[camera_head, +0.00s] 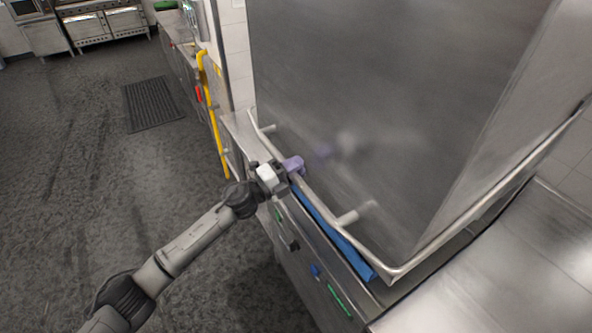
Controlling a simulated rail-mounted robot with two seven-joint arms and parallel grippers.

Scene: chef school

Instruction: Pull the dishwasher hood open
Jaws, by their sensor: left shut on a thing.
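The dishwasher hood (385,90) is a large grey steel box filling the right half of the head view. Its lower edge sits low, close to the machine's base. A steel handle bar (325,213) runs along the front lower edge on short posts. My left gripper (294,166), with light purple fingers, is shut on this bar around its middle. The fingers hide the part of the bar between them. My right gripper is not in view.
A blue strip (335,235) lies below the bar. A steel counter (500,270) adjoins at the lower right. A yellow pipe (212,110) stands beyond the machine on the left. The dark floor (60,200) at left is open, with a mat (152,104) farther back.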

